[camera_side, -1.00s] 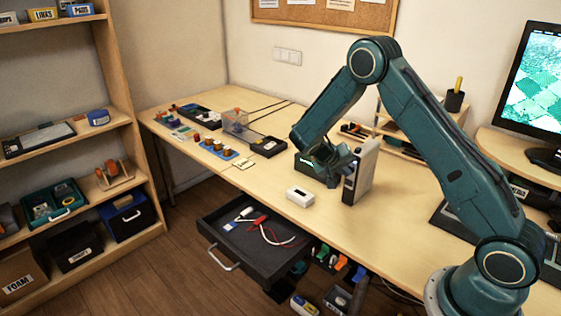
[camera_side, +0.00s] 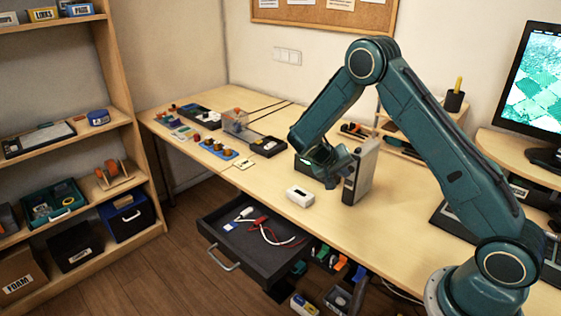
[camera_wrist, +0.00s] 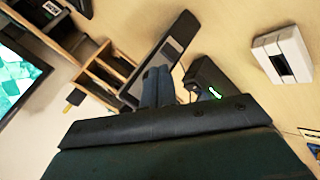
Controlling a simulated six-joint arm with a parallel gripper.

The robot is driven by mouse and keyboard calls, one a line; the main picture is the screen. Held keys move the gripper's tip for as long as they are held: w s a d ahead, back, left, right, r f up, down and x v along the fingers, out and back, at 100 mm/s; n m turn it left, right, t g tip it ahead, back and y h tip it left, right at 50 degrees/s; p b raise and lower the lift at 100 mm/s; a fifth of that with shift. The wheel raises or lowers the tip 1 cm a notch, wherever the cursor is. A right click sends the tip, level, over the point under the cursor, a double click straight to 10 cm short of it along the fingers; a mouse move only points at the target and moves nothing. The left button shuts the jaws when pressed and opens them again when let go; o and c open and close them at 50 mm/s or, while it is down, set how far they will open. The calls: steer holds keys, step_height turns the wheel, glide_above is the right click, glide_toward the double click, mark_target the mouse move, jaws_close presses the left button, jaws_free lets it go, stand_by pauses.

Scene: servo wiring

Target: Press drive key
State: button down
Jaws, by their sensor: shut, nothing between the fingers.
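My gripper (camera_wrist: 157,82) is shut and empty in the wrist view, its fingers pointing toward a dark box (camera_wrist: 212,82) with a green lit spot. In the side view my gripper (camera_side: 326,172) is low over the desk, in front of that dark box (camera_side: 304,163). A tall pale unit with a dark front panel (camera_side: 349,188) stands just right of the gripper; it also shows in the wrist view (camera_wrist: 168,50). I cannot make out the drive key; the gripper may hide it. I cannot tell whether the fingertips touch anything.
A small white box (camera_side: 300,196) lies on the desk near the front edge. An open drawer (camera_side: 254,250) with red and white leads juts out below. A black device (camera_side: 267,146) and a blue board (camera_side: 218,149) lie to the left. A wooden rack stands behind.

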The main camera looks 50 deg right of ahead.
steer(key=shift+a, duration=0.15)
steer(key=shift+a, duration=2.9)
steer(key=shift+r, duration=0.1)
steer(key=s+a+r+n+t+y, duration=0.1)
steer(key=s+a+r+t+y, duration=0.2)
steer(key=r, duration=0.6)
steer(key=s+a+r+n+t+y, duration=0.15)
steer(key=s+a+r, duration=0.3)
steer(key=r, duration=0.45)
steer(key=s+a+r+n+t+y, duration=0.1)
steer(key=s+a+r+n+y, duration=0.1)
steer(key=s, duration=0.6)
steer(key=s+a+r+n+t+y, duration=0.2)
steer(key=s+a, duration=0.4)
steer(key=s, duration=0.3)
steer(key=shift+a+r+n, duration=0.15)
steer(key=shift+r+n, duration=0.6)
steer(key=shift+r, duration=0.15)
